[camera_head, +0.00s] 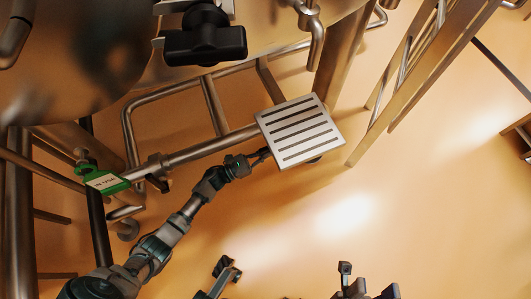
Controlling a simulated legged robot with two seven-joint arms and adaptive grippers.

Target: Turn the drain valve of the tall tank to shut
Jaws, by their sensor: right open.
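A green tag-like handle (106,181) with a white label sits on the pipework at the left; I take it for a valve handle, but its exact setting cannot be told. The large tank (65,65) fills the upper left. My left arm reaches up from the lower left, past the right side of the green handle. Its gripper is mostly hidden at the slotted plate, so its jaws cannot be read. My right gripper (287,270) shows at the bottom edge, its parts spread apart and cut off by the frame. It is open, empty and far from the handle.
A pale slotted plate (299,131) lies right by my left wrist. A steel pipe (207,150) runs between it and the green handle. A black fitting (205,44) hangs at the top. A metal ladder-like frame (420,65) stands at right. The orange floor (440,220) is clear at lower right.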

